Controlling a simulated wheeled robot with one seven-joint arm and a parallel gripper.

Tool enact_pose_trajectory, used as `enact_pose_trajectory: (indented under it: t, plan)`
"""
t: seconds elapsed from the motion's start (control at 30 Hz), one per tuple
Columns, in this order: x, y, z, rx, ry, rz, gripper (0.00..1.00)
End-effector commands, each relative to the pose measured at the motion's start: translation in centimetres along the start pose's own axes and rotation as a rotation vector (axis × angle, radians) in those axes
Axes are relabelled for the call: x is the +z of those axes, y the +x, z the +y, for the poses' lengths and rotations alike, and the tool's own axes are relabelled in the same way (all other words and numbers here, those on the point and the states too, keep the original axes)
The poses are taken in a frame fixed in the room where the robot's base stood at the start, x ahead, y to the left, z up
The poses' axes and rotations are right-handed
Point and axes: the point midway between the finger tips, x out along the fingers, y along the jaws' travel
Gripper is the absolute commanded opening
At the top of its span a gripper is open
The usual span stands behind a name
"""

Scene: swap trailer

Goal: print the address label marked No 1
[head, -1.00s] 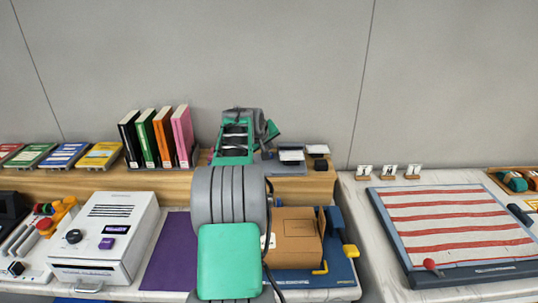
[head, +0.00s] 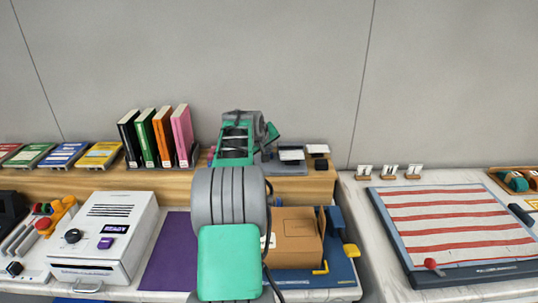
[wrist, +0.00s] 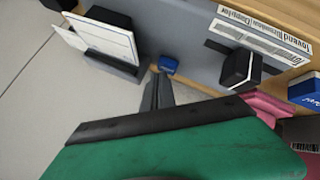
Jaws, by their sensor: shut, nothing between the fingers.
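My gripper (wrist: 158,92) is shut and empty, its dark fingertips together in the wrist view. They point toward a small blue piece (wrist: 168,65) on a grey surface; I cannot tell whether they touch it. A grey holder with white panels (wrist: 105,38) stands beside them, and a black block with a white face (wrist: 240,68) is to the right. A white strip with printed text (wrist: 262,35) lies behind that block. In the head view my arm hides the fingertips, and a grey device with white panels (head: 290,155) stands right of it. No marking "No 1" is readable.
A white machine with a purple READY display (head: 115,229) stands at left, near a purple mat (head: 170,255). A brown box (head: 297,238) sits right of my arm. Upright books (head: 160,138) stand on the shelf. Three small card stands (head: 390,171) are behind a striped board (head: 450,225).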

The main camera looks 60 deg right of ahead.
Motion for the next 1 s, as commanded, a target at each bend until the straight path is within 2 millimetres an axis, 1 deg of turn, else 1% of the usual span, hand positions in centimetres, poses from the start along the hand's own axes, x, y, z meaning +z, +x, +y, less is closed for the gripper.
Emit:
enact_pose_trajectory:
  t: [0.77, 1.0]
  plan:
    - [0.39, 0.5, -0.37, -0.001, 0.0, -0.001, 0.0]
    - [-0.17, -0.26, 0.18, -0.001, 0.0, -0.001, 0.0]
